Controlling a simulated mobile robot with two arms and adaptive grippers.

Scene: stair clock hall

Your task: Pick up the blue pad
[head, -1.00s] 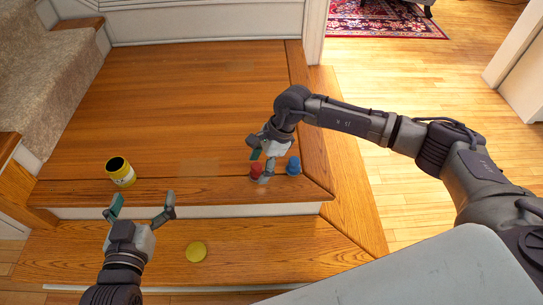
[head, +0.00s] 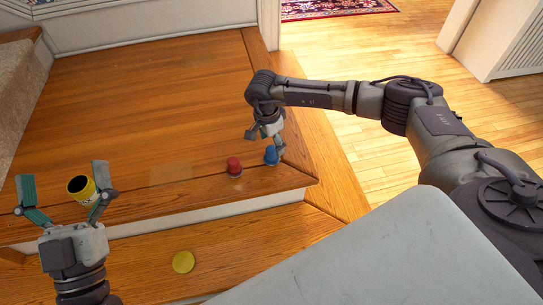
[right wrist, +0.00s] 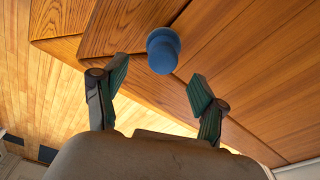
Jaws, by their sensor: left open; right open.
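The blue pad (head: 271,154) is a small knob-like piece standing on the wooden landing near its front edge. It also shows in the right wrist view (right wrist: 163,52), just beyond and between the fingertips. My right gripper (head: 268,140) is open and empty, close above the blue pad; in the right wrist view its two fingers (right wrist: 158,82) stand apart with the pad ahead of them. I cannot tell whether a finger touches it. My left gripper (head: 65,185) is open and empty at the lower left, in front of the yellow can.
A similar red piece (head: 234,167) stands just left of the blue one. A yellow can (head: 80,188) with a dark open top stands on the landing at left. A yellow disc (head: 183,262) lies on the lower step. The middle of the landing is clear.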

